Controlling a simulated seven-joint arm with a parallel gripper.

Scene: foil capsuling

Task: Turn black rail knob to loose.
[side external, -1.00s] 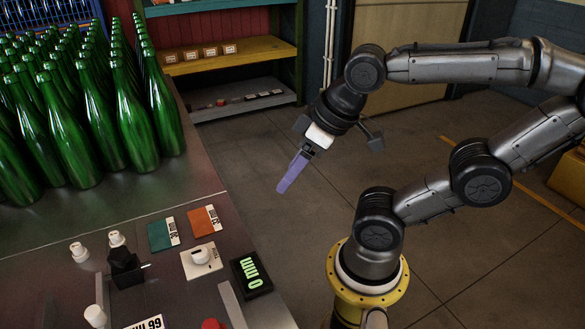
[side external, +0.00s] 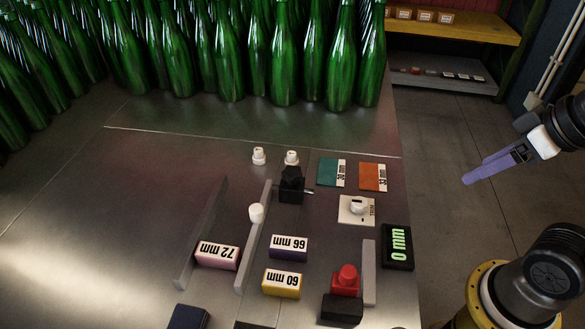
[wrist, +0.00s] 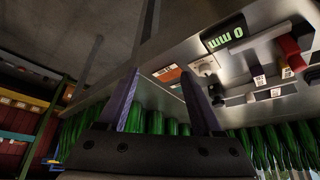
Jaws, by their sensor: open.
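My gripper (side external: 474,172) has purple fingers and is open and empty. In the side view it hangs off the right side of the bench, well clear of everything on it. In the wrist view its fingers (wrist: 161,78) stand apart, with the bench beyond them. A black block with a dark top (side external: 291,186) and a small metal lever at its right stands near two white knobs; I cannot tell for sure whether it is the black rail knob. A low black block (side external: 342,308) lies at the front. Grey rails (side external: 252,240) run along the bench.
A red knob (side external: 347,275), a display reading 0 mm (side external: 397,246), a white dial plate (side external: 357,208) and blocks marked 72 mm (side external: 217,256), 66 mm (side external: 289,247) and 60 mm (side external: 282,283) stand on the bench. Several green bottles (side external: 230,60) fill its back.

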